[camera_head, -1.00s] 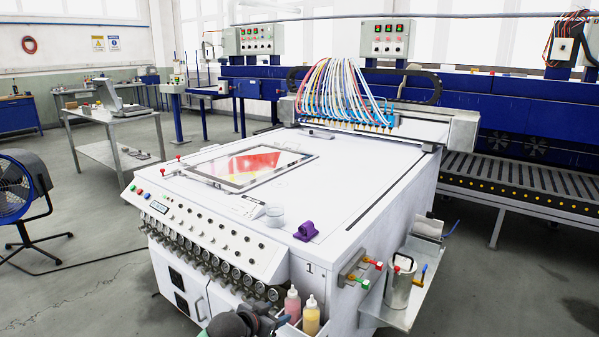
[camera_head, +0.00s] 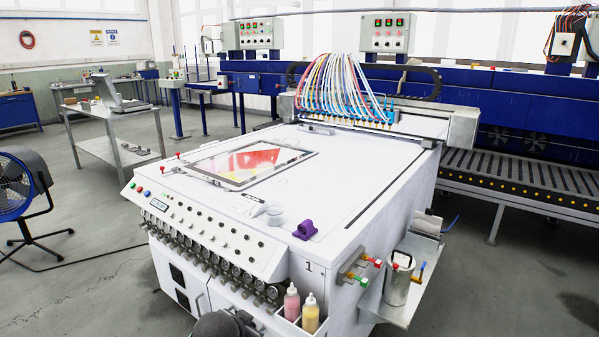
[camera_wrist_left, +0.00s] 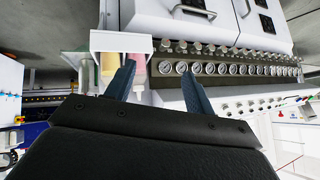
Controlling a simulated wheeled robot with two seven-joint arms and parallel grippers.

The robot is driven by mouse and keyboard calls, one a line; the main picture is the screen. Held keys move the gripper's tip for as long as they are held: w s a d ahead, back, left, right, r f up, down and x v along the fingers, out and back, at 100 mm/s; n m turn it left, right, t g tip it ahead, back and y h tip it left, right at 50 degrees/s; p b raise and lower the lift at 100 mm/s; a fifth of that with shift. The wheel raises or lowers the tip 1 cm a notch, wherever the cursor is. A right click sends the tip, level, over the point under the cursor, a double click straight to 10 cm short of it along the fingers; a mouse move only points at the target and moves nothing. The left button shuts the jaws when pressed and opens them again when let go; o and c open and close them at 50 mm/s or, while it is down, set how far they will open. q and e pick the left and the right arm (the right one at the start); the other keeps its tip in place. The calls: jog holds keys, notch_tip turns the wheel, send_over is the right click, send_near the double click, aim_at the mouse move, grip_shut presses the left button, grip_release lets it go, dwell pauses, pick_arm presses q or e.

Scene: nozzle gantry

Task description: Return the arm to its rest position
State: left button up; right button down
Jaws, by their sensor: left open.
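My left gripper (camera_wrist_left: 156,70) shows in the left wrist view with its two blue-grey fingers spread apart and nothing between them. Beyond the fingers are the row of gauges and the bottle holder of the white machine, seen upside down. In the head view only a dark rounded part of my arm (camera_head: 222,325) shows at the bottom edge, in front of the machine's gauge panel. The fingers are out of sight there. My right gripper is in neither view.
The white machine (camera_head: 360,185) fills the middle, with a framed print (camera_head: 250,162), a purple cloth (camera_head: 305,229) and a small cup (camera_head: 274,215) on top. A pink bottle (camera_head: 292,303) and a yellow bottle (camera_head: 310,315) stand in its front holder.

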pick_arm(q)
jog(key=s+f+n+g+p, duration=0.2)
jog(key=s+f+g+p, duration=0.1)
jog(key=s, duration=1.4)
jog(key=s+f+n+g+p, duration=0.2)
jog(key=s+f+p, duration=0.3)
jog(key=s, duration=1.2)
jog(key=shift+a+g+p, duration=0.4)
jog(key=shift+g, duration=0.3)
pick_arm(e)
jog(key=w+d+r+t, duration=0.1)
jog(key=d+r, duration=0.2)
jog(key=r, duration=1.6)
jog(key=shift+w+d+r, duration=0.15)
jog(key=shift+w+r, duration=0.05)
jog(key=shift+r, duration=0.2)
pick_arm(q)
jog(key=shift+f, duration=0.15)
